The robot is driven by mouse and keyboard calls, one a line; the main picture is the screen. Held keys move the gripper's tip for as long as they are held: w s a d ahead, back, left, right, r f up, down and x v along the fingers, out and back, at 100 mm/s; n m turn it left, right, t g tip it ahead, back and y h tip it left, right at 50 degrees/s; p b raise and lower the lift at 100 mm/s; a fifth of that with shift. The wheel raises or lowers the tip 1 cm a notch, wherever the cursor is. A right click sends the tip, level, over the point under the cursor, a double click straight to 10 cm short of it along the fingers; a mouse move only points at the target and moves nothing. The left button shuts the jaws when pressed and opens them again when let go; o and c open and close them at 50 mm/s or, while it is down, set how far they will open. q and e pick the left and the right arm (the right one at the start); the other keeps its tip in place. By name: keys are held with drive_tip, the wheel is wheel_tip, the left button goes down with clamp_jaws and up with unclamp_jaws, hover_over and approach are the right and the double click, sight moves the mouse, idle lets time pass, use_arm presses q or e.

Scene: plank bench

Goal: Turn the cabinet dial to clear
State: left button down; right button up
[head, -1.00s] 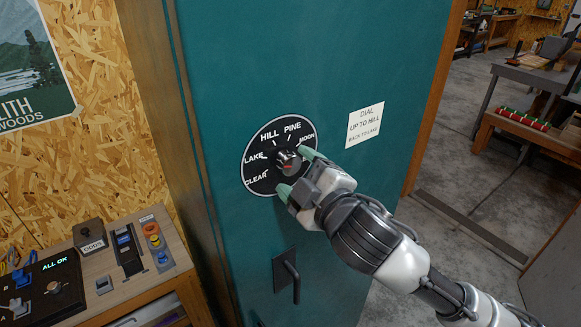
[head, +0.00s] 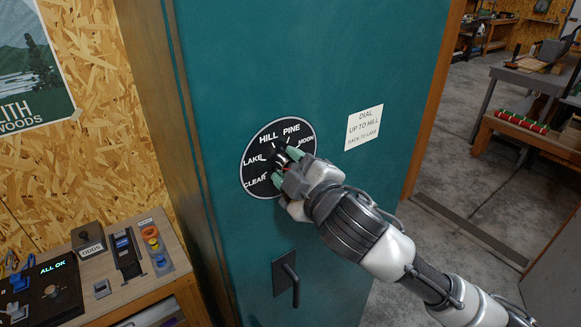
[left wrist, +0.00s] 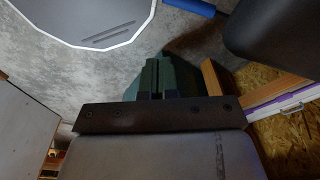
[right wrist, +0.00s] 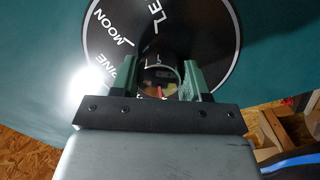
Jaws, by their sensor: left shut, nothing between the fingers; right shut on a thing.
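The round black dial plate (head: 254,172) is on the teal cabinet door and bears the words CLEAR, LAKE, HILL, PINE and MOON in white. Its knob (head: 280,154) is at the plate's centre, partly hidden by my right gripper (head: 292,166). That gripper is shut on the knob; in the right wrist view, green fingers (right wrist: 174,82) flank the dark knob (right wrist: 158,73). I cannot tell which word the knob points to. My left gripper (left wrist: 163,76) is shut and empty over the grey floor, away from the dial.
A white note (head: 364,126) reading "DIAL UP TO HILL, BACK TO LAKE" is right of the dial. A dark door handle (head: 290,282) is below it. A bench with switch boxes and an "ALL OK" panel (head: 46,290) stands at lower left. Open floor lies right of the cabinet.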

drive_tip(key=n+p, duration=0.1)
drive_tip(key=n, duration=0.3)
drive_tip(key=shift+n, duration=0.3)
drive_tip(key=n+p, duration=0.1)
drive_tip(key=n, duration=0.3)
drive_tip(key=shift+y, duration=0.3)
drive_tip(key=shift+n, duration=0.4)
drive_tip(key=o, duration=0.9)
drive_tip(key=shift+d, duration=0.1)
